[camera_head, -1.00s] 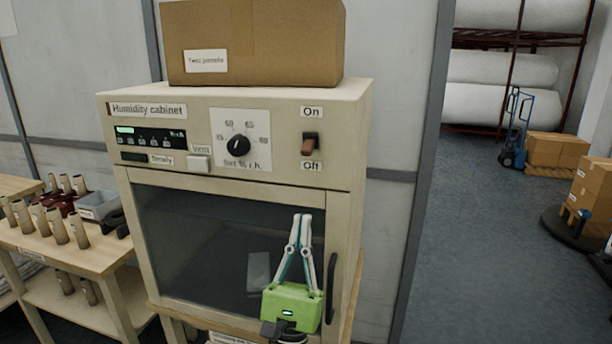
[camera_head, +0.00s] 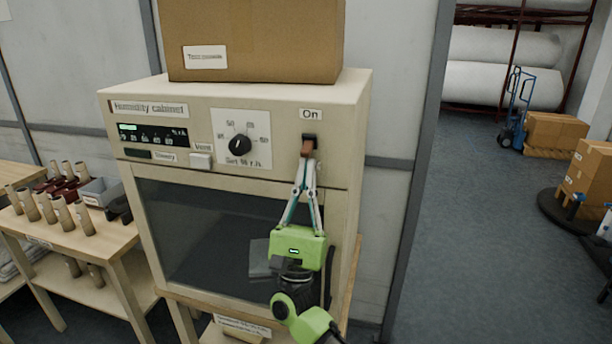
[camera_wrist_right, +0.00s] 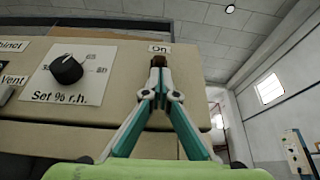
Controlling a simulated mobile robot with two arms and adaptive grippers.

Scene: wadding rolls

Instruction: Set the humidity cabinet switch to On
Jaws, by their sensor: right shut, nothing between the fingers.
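The humidity cabinet (camera_head: 280,120) is a beige box with a dark glass door. Its brown rocker switch (camera_head: 307,147) sits at the upper right of the panel, below the "On" label (camera_head: 311,114). The "Off" label is hidden behind my gripper. My right gripper (camera_head: 309,161) is shut and empty, pointing up, with its fingertips at the switch's lower part. In the right wrist view the shut fingertips (camera_wrist_right: 159,64) lie right below the "On" label and cover most of the switch. I cannot tell whether they touch it. My left gripper is not in view.
A cardboard box (camera_head: 255,40) sits on top of the cabinet. The panel also has a round dial (camera_head: 239,146) and a Vent button (camera_head: 201,161). A wooden table (camera_head: 75,240) with several cones stands at left. Open floor lies at right.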

